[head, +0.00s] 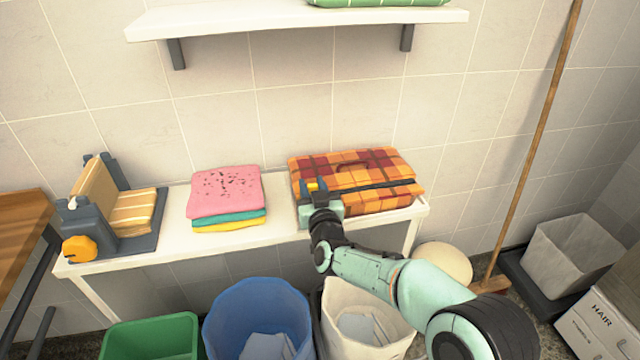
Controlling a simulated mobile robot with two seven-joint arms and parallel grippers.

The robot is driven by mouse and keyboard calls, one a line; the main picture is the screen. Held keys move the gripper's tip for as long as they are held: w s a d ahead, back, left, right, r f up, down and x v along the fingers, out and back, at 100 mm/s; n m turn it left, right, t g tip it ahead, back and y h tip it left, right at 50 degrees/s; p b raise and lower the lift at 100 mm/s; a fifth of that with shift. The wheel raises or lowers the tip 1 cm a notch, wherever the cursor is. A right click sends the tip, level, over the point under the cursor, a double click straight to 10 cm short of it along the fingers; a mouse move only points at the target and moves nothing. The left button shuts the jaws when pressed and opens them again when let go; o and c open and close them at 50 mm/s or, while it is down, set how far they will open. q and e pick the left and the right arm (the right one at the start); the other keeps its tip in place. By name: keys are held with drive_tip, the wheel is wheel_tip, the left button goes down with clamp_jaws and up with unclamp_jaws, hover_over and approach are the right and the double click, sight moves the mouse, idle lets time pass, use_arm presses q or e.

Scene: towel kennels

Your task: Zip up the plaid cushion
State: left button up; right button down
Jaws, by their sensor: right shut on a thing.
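The plaid cushion (375,162), orange, yellow and dark red, lies on the right part of the white bench. A dark zip line (375,186) runs along its front side, with a dark band showing towards the right. My right gripper (315,186) is at the left end of this front side, with its fingers shut on a small yellow piece, which looks like the zip pull. The gripper hides the cushion's front left corner. My left gripper is not in view.
Folded pink, teal and yellow towels (226,196) and a grey dispenser (100,205) stand on the bench (275,222). A green bin (150,338), a blue bin (258,290) and a cream bin (340,300) stand below. A shelf (300,20) hangs above; a broom handle (540,130) leans at right.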

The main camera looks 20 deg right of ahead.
drive_tip(key=shift+a, duration=0.2)
drive_tip(key=c, duration=0.8)
unclamp_jaws()
drive_tip(key=shift+c, duration=0.2)
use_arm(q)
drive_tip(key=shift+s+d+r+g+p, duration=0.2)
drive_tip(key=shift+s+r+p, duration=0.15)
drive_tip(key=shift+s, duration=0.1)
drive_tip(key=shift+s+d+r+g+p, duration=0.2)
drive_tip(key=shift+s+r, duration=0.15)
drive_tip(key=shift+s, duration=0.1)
use_arm(e)
drive_tip(key=s, duration=1.3)
drive_tip(key=shift+s+a, duration=0.2)
drive_tip(key=shift+a, duration=0.2)
